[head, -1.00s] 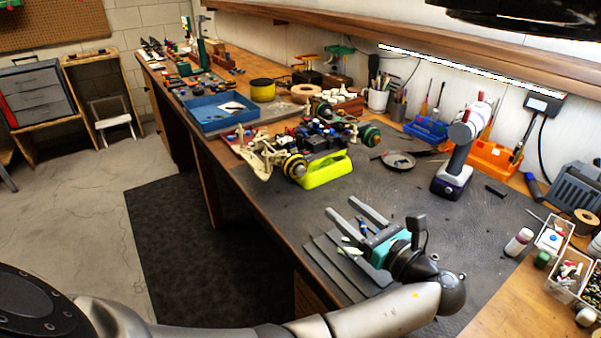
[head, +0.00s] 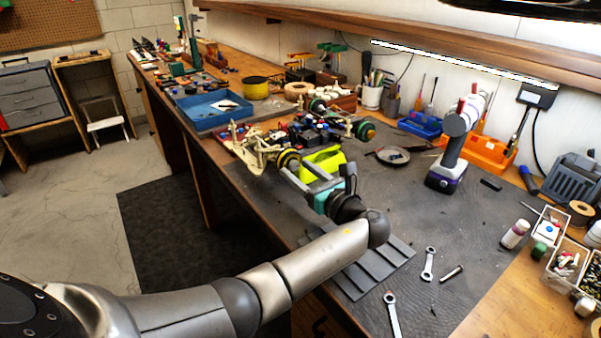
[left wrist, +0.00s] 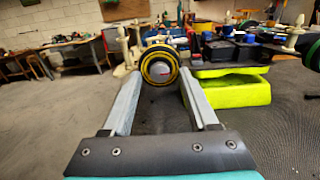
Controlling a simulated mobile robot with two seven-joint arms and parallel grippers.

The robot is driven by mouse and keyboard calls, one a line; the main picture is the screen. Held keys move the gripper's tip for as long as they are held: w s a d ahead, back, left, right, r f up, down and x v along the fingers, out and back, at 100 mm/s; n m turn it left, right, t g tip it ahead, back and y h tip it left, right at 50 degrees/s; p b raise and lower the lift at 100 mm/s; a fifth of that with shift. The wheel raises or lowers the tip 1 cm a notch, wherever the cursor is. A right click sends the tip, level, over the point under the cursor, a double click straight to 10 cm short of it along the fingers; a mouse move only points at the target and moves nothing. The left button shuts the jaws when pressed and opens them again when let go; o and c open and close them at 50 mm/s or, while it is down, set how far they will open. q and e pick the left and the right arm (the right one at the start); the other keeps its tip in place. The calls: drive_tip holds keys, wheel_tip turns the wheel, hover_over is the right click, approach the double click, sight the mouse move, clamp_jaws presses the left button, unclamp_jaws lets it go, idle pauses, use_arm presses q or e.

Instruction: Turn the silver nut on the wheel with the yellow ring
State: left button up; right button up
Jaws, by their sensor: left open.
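The racecar (head: 300,135) stands on the bench with its near wheel, which has a yellow ring (head: 288,160), toward me. In the left wrist view the yellow-ringed wheel (left wrist: 159,54) faces the camera. Its silver nut (left wrist: 159,70) is a small bright spot at the hub. My left gripper (head: 295,168) is open and points at this wheel. In the left wrist view its fingertips (left wrist: 160,78) are on either side of the hub, with nothing between them; whether they touch the wheel I cannot tell. My right gripper is not in view.
A yellow-green block (head: 322,163) is beside the wheel, under the car. A green-ringed wheel (head: 364,131) is farther back. The dark bench mat's middle is clear.

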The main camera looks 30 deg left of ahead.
use_arm(q)
drive_tip(key=c, duration=0.4)
clamp_jaws()
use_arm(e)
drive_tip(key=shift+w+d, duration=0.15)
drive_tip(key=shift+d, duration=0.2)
